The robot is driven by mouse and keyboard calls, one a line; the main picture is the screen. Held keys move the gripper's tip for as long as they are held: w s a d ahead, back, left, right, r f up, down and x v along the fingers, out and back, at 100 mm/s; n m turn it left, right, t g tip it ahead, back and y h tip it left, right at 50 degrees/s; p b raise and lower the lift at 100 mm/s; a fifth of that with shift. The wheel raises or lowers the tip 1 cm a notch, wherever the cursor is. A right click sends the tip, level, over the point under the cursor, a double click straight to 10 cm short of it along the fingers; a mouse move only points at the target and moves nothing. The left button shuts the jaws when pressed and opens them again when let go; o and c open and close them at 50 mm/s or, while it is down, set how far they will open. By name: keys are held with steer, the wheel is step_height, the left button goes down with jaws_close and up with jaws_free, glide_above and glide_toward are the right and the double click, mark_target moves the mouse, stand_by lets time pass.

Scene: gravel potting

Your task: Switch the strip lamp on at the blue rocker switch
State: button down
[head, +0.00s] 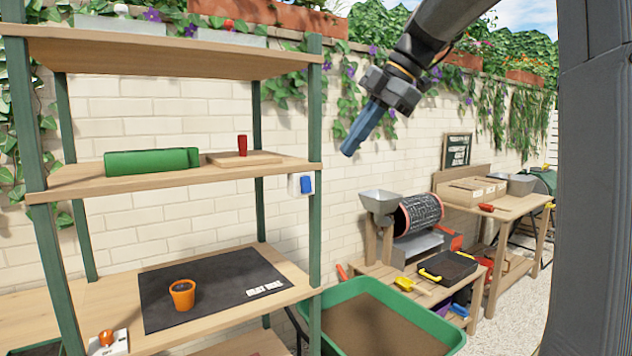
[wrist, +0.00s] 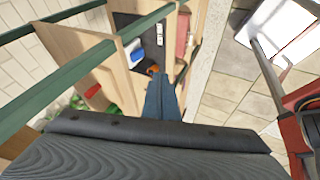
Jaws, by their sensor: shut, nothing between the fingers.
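The blue rocker switch (head: 307,185) sits on a small white box fixed to the front right green post of the shelf rack, at the middle shelf's height. In the wrist view the switch (wrist: 131,42) shows beyond the fingertips, up and to the left. My gripper (head: 348,152) is shut and empty, with blue fingers pointing down and left. In the head picture it is above and right of the switch, clearly apart from it. The gripper also shows in the wrist view (wrist: 161,78). I cannot make out a strip lamp in either view.
The middle shelf (head: 80,183) holds a green roll (head: 150,161) and a red-handled tool (head: 242,145) on a board. Below, an orange pot (head: 182,296) stands on a dark mat (head: 215,275). A green tray (head: 440,330) and a workbench (head: 510,205) stand right of the rack.

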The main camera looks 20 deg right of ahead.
mark_target(306, 184)
steer(key=shift+f, duration=0.1)
steer(key=shift+w+a+f+p, duration=0.75)
steer(key=shift+w+a+f, duration=0.35)
steer(key=shift+f, duration=0.4)
steer(key=shift+w+a+f+p, duration=0.85)
steer(key=shift+w+f, duration=0.3)
steer(key=shift+f, duration=0.35)
steer(key=shift+w+a+f+p, duration=0.7)
steer(key=shift+w+a+f, duration=0.4)
steer(key=shift+f, duration=0.4)
steer(key=shift+f+b, duration=0.1)
steer(key=shift+b, duration=0.25)
